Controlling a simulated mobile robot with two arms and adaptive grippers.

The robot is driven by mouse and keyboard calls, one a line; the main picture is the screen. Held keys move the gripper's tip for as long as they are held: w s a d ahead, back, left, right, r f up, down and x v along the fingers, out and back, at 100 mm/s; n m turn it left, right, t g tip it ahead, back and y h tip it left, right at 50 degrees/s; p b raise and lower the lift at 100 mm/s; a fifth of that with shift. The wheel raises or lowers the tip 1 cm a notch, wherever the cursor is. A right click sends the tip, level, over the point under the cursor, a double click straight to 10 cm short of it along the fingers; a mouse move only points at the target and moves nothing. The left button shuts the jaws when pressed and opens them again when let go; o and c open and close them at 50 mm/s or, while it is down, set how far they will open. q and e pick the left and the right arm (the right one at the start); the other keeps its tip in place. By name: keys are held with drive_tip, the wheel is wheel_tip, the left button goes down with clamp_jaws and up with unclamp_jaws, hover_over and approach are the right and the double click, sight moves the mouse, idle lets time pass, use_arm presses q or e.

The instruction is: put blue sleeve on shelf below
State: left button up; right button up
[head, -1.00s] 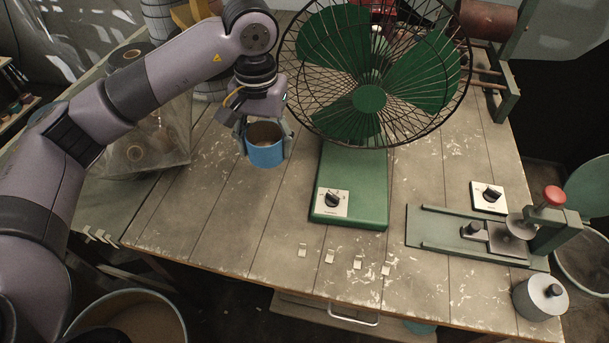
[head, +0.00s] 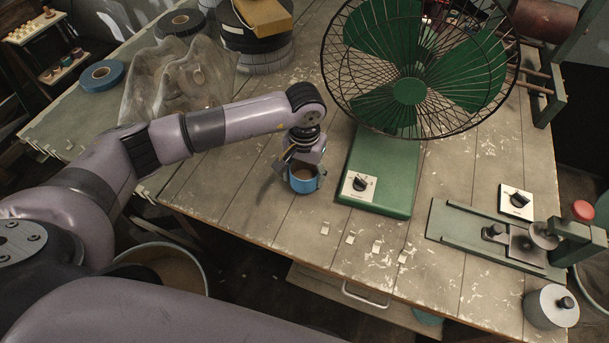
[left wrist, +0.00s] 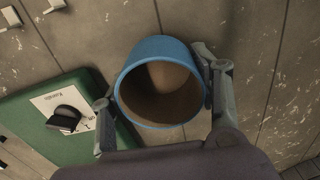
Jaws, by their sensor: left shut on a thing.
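The blue sleeve (head: 304,186) is a short open tube with a brown inside. In the head view it is upright over the front of the wooden workbench (head: 300,228), left of the fan's base. My left gripper (head: 304,174) is shut on it, with one finger on each side. The left wrist view shows the sleeve (left wrist: 143,52) between the two fingers, its open end facing the camera. I cannot tell how high it is above the bench. Below the bench's front edge is a wooden board with a metal handle (head: 365,296); the shelf itself is mostly hidden. My right gripper is not in view.
A green fan (head: 410,90) on a green base (head: 388,178) stands right of the sleeve. A clamp fixture (head: 500,240) and a grey weight (head: 551,306) are further right. Several small white tabs lie near the front edge. A round bin (head: 165,262) stands below left.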

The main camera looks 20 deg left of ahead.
use_arm(q)
drive_tip(key=shift+f, duration=1.2)
drive_tip(key=o, duration=0.8)
drive_tip(key=shift+r, duration=0.1)
